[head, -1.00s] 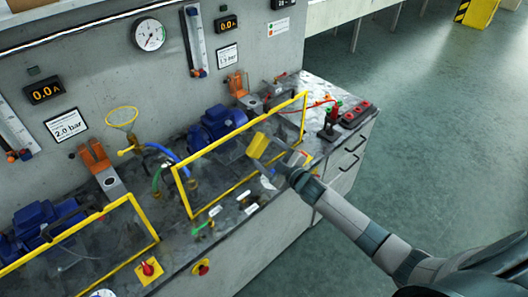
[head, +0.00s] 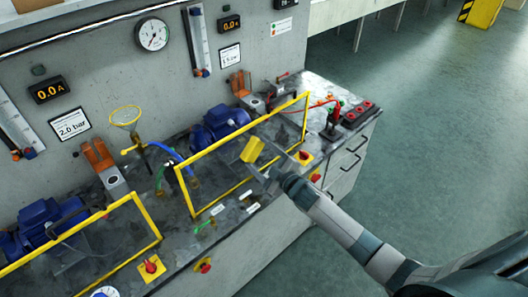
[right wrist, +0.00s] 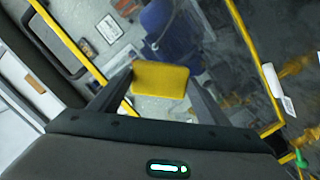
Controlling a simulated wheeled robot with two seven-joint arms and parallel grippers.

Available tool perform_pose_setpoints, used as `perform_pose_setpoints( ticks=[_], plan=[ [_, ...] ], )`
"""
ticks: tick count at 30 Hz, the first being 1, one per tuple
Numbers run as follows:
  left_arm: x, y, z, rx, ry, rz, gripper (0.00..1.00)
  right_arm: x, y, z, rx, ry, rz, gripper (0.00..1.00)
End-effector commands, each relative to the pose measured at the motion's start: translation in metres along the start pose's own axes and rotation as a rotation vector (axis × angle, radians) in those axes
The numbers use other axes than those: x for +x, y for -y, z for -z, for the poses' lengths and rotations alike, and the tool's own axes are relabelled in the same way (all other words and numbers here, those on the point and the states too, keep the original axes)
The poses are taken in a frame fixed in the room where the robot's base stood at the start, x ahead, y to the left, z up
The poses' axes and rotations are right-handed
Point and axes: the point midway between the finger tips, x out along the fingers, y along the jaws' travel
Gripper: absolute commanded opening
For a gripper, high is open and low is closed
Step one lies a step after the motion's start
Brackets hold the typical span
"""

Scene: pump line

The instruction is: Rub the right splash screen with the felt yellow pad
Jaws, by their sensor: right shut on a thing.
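The right splash screen (head: 215,165) is a clear upright panel in a yellow frame, standing along the front of the bench before a blue pump. My right gripper (head: 256,160) is shut on the felt yellow pad (head: 251,149) and holds it in front of the screen, right of its middle. In the right wrist view the pad (right wrist: 161,79) sits between the two fingertips, with the yellow frame and the blue pump behind it. I cannot tell whether the pad touches the panel. My left gripper is not in view.
The left splash screen (head: 85,255) stands at the lower left. Red knobs on yellow plates (head: 303,158) and small white tags (head: 218,210) lie along the bench front. A black block with red terminals (head: 360,114) is at the right end.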

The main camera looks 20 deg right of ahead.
Motion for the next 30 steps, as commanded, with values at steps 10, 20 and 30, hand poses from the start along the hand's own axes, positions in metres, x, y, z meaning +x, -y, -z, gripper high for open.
perform_pose_setpoints(
  ticks=[10, 20, 30],
  plan=[
    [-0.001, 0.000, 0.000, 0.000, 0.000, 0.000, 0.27, -0.001, 0.003, 0.004, 0.001, -0.002, -0.001, 0.52],
    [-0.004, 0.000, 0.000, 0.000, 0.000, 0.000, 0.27, -0.002, 0.009, 0.010, 0.002, -0.001, 0.000, 0.52],
    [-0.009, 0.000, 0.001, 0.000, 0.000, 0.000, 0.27, -0.004, 0.026, 0.027, 0.002, -0.002, -0.001, 0.52]
  ],
)
